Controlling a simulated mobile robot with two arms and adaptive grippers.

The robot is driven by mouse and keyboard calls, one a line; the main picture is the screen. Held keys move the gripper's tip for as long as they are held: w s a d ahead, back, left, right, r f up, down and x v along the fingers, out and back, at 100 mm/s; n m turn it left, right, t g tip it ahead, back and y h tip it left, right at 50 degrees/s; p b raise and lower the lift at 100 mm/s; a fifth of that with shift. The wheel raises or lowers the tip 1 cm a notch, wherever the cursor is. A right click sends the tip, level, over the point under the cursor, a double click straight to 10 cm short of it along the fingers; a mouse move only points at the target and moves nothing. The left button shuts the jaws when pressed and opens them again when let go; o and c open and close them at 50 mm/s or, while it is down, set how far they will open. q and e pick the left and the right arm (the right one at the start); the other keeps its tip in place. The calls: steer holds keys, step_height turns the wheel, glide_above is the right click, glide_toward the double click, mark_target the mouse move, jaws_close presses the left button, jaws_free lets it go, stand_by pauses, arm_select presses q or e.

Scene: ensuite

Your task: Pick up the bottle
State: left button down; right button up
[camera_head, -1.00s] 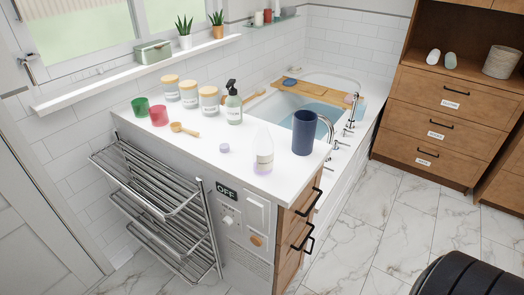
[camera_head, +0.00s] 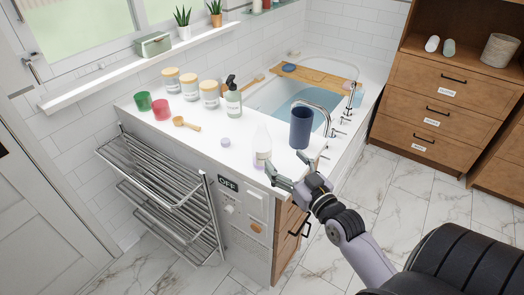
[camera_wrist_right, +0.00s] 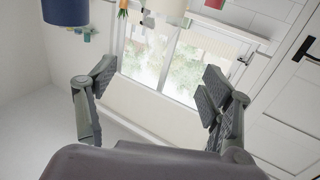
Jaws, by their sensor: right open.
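A pale, translucent bottle (camera_head: 262,147) stands upright near the front corner of the white counter (camera_head: 210,140). A second bottle, grey-green with a dark pump top (camera_head: 233,100), stands farther back. My right gripper (camera_head: 286,166) is at the counter's front corner, just to the right of and in front of the pale bottle. Its fingers are spread and hold nothing. The right wrist view shows the open fingers (camera_wrist_right: 155,88) with an empty gap between them. My left gripper is not in view.
A dark blue cup (camera_head: 301,128) stands close to the right gripper. A small lilac lid (camera_head: 226,142), a wooden scoop (camera_head: 186,124), green (camera_head: 143,101) and red (camera_head: 161,110) cups and several jars are on the counter. A bathtub (camera_head: 290,97) lies behind.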

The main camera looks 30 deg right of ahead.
mark_target(262, 135)
steer(key=w+p, duration=0.1)
steer(key=w, duration=0.6)
steer(key=shift+w+d+p, duration=0.2)
steer(key=shift+w+p, duration=0.15)
steer(key=w, duration=0.2)
steer(key=w+p, duration=0.1)
steer(key=w, duration=0.2)
steer(key=shift+w+d+f+p, duration=0.3)
steer(key=shift+d, duration=0.1)
steer(key=shift+w+f, duration=0.1)
steer(key=shift+w, duration=0.15)
steer(key=shift+s, duration=0.1)
steer(key=shift+c, duration=0.9)
steer(key=c, duration=1.6)
